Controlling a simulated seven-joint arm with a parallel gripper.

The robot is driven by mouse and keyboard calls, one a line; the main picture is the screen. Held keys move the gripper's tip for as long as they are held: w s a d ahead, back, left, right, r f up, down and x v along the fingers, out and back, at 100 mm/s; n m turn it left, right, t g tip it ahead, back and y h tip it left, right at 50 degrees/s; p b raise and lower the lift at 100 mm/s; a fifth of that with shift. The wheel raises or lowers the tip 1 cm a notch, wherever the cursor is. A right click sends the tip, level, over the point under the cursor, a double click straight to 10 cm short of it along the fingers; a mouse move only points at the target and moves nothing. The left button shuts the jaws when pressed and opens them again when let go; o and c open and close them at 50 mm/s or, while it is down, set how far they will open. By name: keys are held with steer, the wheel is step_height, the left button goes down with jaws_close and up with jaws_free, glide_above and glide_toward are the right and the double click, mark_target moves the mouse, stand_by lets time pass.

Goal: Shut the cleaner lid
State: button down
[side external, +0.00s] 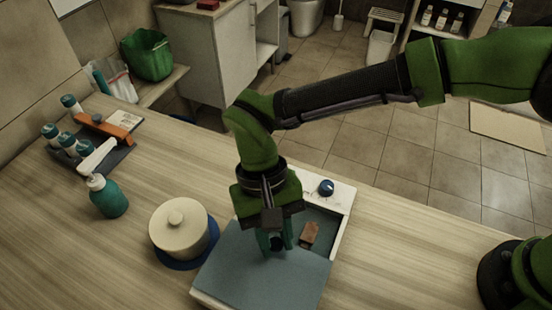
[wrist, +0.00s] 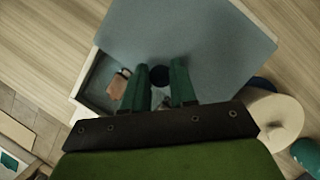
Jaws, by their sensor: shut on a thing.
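The cleaner (side external: 341,212) is a white box on the wooden counter with a flat blue-grey lid (side external: 262,272). The lid covers the near part, and the far part stands open, showing a brown block (side external: 309,234) inside. In the wrist view the lid (wrist: 190,35) fills the top and the brown block (wrist: 118,86) shows in the gap at left. My gripper (side external: 275,240) points down at the lid's edge by the opening. In the wrist view its green fingers (wrist: 161,78) are on either side of a dark round knob (wrist: 160,72), closed on it. The fingertip contact is partly hidden.
A blue dial (side external: 326,187) sits on the cleaner's far white panel. A cream lidded pot (side external: 179,228) on a blue mat stands close left of the cleaner. A teal pump bottle (side external: 108,197) and a tray of bottles (side external: 95,150) are farther left.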

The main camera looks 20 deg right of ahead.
steer(key=w+d, duration=0.7)
steer(key=shift+w+d, duration=0.35)
steer(key=c, duration=1)
jaws_free()
steer(key=shift+o, duration=0.5)
steer(key=shift+a, duration=0.1)
steer(key=shift+r, duration=0.25)
steer(key=v, duration=1.6)
steer(key=shift+w, duration=0.2)
steer(key=shift+r, duration=0.15)
